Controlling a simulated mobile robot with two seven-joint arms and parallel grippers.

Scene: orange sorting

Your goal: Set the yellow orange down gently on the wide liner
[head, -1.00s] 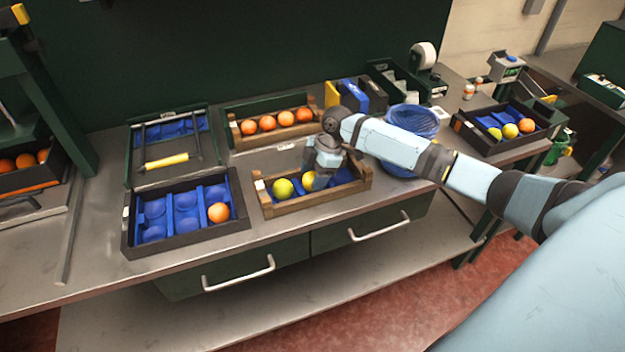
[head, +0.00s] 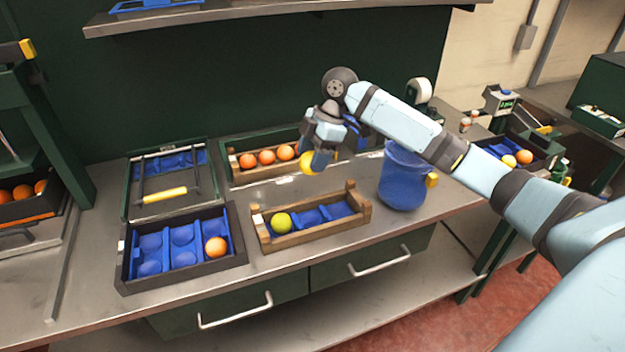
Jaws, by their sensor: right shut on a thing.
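My right gripper (head: 317,160) is shut on the yellow orange (head: 306,164) and holds it in the air, above and behind the wooden crate (head: 322,232). The yellow orange is partly hidden by the fingers. A wide blue liner (head: 183,235) with several round hollows lies in the black tray (head: 130,287) at the left front. One orange fruit (head: 215,247) sits in a hollow at its right side, and the other hollows are empty. My left gripper is not in view.
The wooden crate holds a yellow-green fruit (head: 281,221) at its left end and empty blue hollows. Behind it is a crate of orange fruit (head: 266,157). A blue bin (head: 404,178) stands to the right. A tray with a yellow-handled tool (head: 165,195) lies behind the black tray.

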